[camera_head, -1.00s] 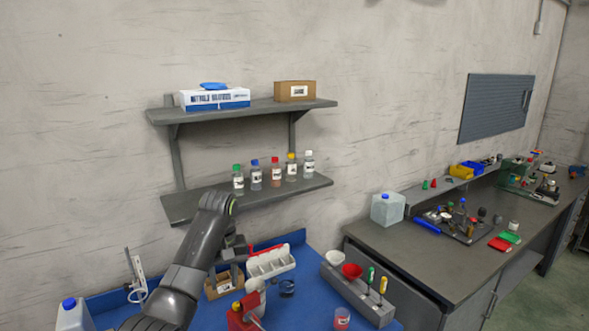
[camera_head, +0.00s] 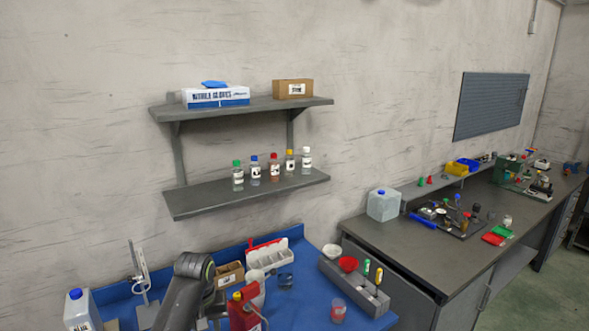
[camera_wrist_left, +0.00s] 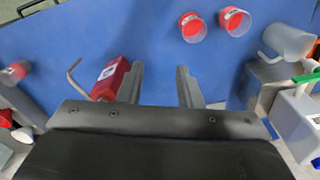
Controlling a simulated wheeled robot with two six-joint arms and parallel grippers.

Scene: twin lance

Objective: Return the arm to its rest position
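My left arm (camera_head: 185,290) is folded low at the bottom of the head view, over the blue bench (camera_head: 312,312). Its gripper is hidden or out of frame there. In the left wrist view my left gripper (camera_wrist_left: 160,68) has its two fingers apart, with only blue bench surface between them. A red wash bottle (camera_wrist_left: 112,76) shows just beside the left finger; I cannot tell if they touch. It also shows in the head view (camera_head: 243,312), right of the arm. My right gripper is in neither view.
A white bottle rack (camera_head: 275,257), a grey tool holder (camera_head: 350,285) and a clear cup (camera_head: 338,310) stand on the bench. A jug (camera_head: 78,308) is at left. Above, a lower shelf (camera_head: 200,203) bears several small bottles. A grey side bench (camera_head: 400,240) stands right.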

